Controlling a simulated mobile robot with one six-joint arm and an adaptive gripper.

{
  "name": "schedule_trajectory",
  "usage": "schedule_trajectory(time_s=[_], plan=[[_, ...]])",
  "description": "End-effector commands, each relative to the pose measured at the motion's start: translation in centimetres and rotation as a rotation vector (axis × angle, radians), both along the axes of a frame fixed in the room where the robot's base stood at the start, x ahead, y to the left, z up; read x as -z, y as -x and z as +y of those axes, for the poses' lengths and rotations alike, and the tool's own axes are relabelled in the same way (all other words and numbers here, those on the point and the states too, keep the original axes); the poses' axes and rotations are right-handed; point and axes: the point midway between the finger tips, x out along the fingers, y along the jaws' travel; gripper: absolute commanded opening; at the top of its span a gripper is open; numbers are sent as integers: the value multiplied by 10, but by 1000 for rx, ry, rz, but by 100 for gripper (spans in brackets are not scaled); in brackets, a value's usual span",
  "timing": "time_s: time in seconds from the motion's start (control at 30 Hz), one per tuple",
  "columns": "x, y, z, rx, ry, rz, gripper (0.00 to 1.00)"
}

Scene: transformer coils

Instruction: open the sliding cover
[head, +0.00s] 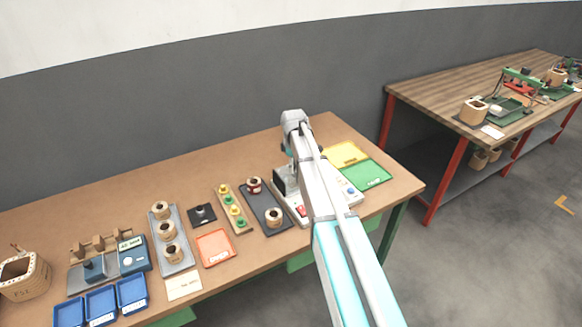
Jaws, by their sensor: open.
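A white device (302,222) with a red switch and a blue knob stands right of centre on the near table, partly hidden behind my arm. A dark upright block (279,184) stands at its left side. I cannot make out for certain which part is the sliding cover. My arm reaches over the device, and its wrist bends down above the back. My gripper (289,167) is open, pointing down near the dark block. Its fingers are mostly hidden by my arm, and I cannot tell whether they touch anything.
Left of the device are a dark tray (262,203) with two coils, a board (229,199) with green and yellow pieces, and a grey tray (184,255) with several coils. A yellow mat (346,153) and green mat (366,174) lie right. The table's back strip is clear.

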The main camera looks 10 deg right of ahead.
Motion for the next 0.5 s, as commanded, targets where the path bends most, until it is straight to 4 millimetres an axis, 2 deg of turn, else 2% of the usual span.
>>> schedule_trajectory(time_s=[0.2,0.5], plan=[[0,0,0,0,0,0,70],[0,0,0,0,0,0,15]])
